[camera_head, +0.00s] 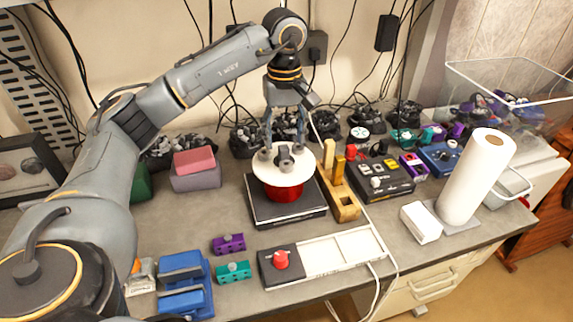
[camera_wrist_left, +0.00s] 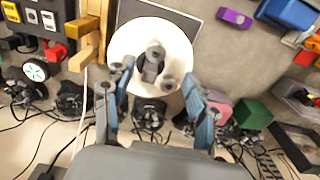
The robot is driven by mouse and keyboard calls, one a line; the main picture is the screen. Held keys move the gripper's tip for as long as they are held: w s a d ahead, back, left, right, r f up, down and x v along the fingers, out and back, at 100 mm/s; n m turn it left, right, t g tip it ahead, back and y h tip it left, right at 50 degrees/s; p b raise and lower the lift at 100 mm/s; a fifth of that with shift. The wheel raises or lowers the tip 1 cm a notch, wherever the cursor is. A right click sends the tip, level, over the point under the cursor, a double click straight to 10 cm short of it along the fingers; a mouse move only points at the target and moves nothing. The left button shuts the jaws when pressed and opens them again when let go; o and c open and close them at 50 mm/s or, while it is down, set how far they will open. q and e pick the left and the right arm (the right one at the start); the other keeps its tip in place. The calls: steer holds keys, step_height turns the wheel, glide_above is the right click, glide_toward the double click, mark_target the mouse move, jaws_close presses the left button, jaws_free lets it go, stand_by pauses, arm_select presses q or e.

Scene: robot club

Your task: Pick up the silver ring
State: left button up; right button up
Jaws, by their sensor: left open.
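A small grey ring-like piece (camera_head: 284,158), which I take for the silver ring, is on a round white disc (camera_head: 267,168) on top of a red cylinder (camera_head: 284,191). In the left wrist view the grey piece (camera_wrist_left: 152,62) sits near the disc's middle, between and just beyond my fingertips. My left gripper (camera_head: 284,148) points down over the disc, open, with its fingers on either side of the piece. In the left wrist view the left gripper (camera_wrist_left: 158,77) has nothing between its fingers that looks held. My right gripper is not in view.
The cylinder stands on a black square base (camera_head: 257,212). A wooden stand (camera_head: 346,207) is close on its right. Further right are a black switch box (camera_head: 385,178) and a paper towel roll (camera_head: 476,178). Purple (camera_head: 229,244) and blue (camera_head: 184,284) blocks lie in front.

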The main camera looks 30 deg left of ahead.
mark_target(286, 164)
arm_select(q)
steer(key=shift+w+a+f, duration=0.15)
steer(key=shift+f, duration=0.45)
steer(key=shift+w+a+f, duration=0.1)
steer(key=shift+f, duration=0.5)
steer(key=shift+d+f+p, duration=0.2)
steer(key=shift+f+p, duration=0.75)
steer(key=shift+p, duration=0.1)
step_height(286, 164, down, 3)
steer(key=shift+w+r+p, duration=0.1)
steer(key=shift+r+p, duration=0.1)
steer(key=shift+p, duration=0.25)
steer(key=shift+f, duration=0.35)
steer(key=shift+w+a+f, duration=0.1)
steer(key=shift+f, duration=0.05)
steer(key=c, duration=1.1)
jaws_close()
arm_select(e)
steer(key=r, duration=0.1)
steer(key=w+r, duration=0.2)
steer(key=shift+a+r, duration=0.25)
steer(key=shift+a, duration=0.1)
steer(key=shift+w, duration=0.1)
